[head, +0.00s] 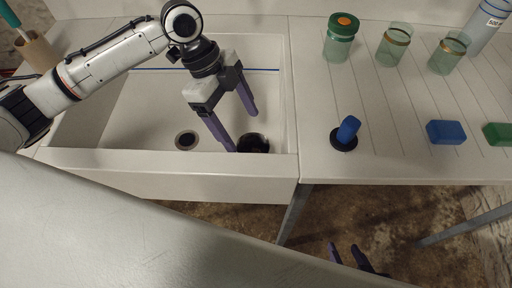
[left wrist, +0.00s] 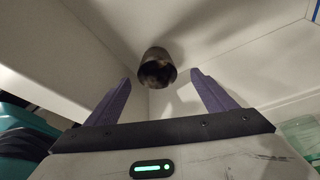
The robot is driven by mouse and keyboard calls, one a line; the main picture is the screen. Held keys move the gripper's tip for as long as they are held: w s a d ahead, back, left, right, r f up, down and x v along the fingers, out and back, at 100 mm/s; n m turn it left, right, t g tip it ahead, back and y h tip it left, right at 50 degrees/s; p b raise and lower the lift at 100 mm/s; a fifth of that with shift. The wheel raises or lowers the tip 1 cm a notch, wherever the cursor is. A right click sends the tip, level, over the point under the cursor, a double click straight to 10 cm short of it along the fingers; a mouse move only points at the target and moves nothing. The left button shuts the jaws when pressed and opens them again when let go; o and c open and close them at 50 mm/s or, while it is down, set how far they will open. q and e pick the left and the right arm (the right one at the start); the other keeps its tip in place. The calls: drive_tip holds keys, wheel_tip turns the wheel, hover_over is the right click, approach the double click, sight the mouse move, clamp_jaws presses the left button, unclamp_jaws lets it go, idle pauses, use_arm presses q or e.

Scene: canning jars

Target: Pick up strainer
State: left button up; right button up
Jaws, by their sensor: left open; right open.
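The strainer, a small dark round cup (head: 253,143), sits in the white sink near its front right corner. In the left wrist view it shows as a grey-brown cup with a dark opening (left wrist: 158,67), beyond and between my fingertips. My left gripper (head: 243,132) is open, pointing down into the sink, its purple fingers above the strainer with nothing between them. One fingertip overlaps the strainer's edge in the head view; I cannot tell whether they touch. My right gripper (head: 346,252) is open and empty, low in front of the counter, only partly in view.
The sink (head: 120,162) has a raised front wall and a dark drain (head: 185,140) left of the strainer. On the right counter stand a green-lidded jar (head: 339,38), two open jars (head: 393,45), a blue-handled tool (head: 346,133), a blue block (head: 446,132) and a green block (head: 498,133).

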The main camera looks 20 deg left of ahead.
sight(253, 149)
use_arm(q)
drive_tip(key=x, duration=0.8)
drive_tip(key=shift+s+d+f, duration=0.2)
drive_tip(key=shift+s+d, duration=0.1)
drive_tip(key=shift+s, duration=0.05)
drive_tip(key=shift+c, duration=0.4)
drive_tip(key=c, duration=1)
